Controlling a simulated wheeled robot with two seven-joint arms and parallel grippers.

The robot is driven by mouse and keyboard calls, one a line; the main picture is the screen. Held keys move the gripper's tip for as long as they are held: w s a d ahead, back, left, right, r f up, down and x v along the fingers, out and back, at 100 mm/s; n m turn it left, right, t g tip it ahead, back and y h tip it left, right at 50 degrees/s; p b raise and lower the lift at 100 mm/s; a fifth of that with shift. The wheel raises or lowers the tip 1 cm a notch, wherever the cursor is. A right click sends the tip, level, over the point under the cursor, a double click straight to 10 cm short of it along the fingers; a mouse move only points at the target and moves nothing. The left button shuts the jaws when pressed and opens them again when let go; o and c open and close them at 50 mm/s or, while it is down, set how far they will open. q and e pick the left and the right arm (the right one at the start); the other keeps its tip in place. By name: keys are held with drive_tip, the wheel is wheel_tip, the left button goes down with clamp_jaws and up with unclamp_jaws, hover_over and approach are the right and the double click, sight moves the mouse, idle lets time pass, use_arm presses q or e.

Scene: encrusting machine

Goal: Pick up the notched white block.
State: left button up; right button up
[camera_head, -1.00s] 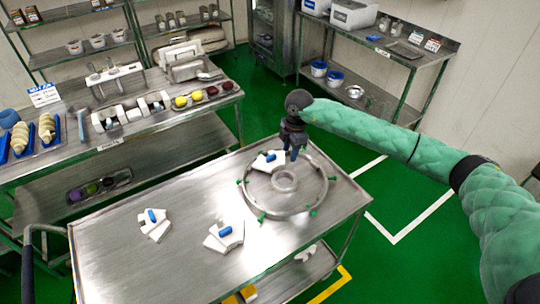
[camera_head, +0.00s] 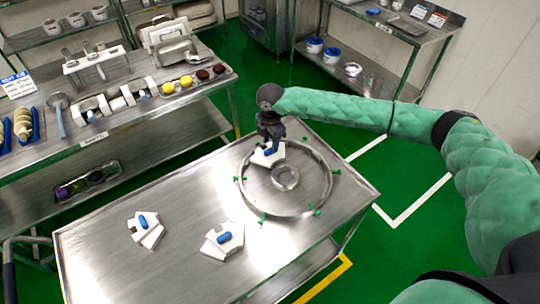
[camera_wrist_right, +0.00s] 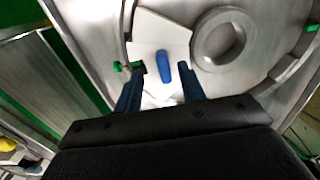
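A white block (camera_head: 264,160) with a blue handle lies inside the metal ring (camera_head: 244,190) on the steel table, at its far left side. In the right wrist view the white block (camera_wrist_right: 160,33) is flat and angular, with its blue handle (camera_wrist_right: 163,66) upright in the picture. My right gripper (camera_head: 269,146) is over this block. In the wrist view my right gripper (camera_wrist_right: 163,80) is open, with one blue finger on each side of the handle and gaps between. Two similar white blocks with blue handles, one left (camera_head: 146,230) and one middle (camera_head: 223,241), lie nearer. My left gripper is not in view.
The ring has green knobs (camera_head: 262,218) around it and a round metal hub (camera_head: 285,176) close beside the block. The steel table (camera_head: 130,275) is bare at the front. A bench (camera_head: 95,145) with tools and food items stands behind at left.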

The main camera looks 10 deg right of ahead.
sight(270, 155)
drive_tip(key=shift+s+f, duration=0.15)
drive_tip(key=shift+f, duration=0.55)
drive_tip(key=shift+s+f+b, duration=0.2)
drive_tip(key=shift+f+b, duration=0.05)
drive_tip(key=shift+b, duration=0.05)
drive_tip(key=shift+f, duration=0.1)
drive_tip(key=shift+w+f, duration=0.15)
drive_tip(key=shift+w, duration=0.05)
drive_tip(key=shift+s, duration=0.1)
clamp_jaws()
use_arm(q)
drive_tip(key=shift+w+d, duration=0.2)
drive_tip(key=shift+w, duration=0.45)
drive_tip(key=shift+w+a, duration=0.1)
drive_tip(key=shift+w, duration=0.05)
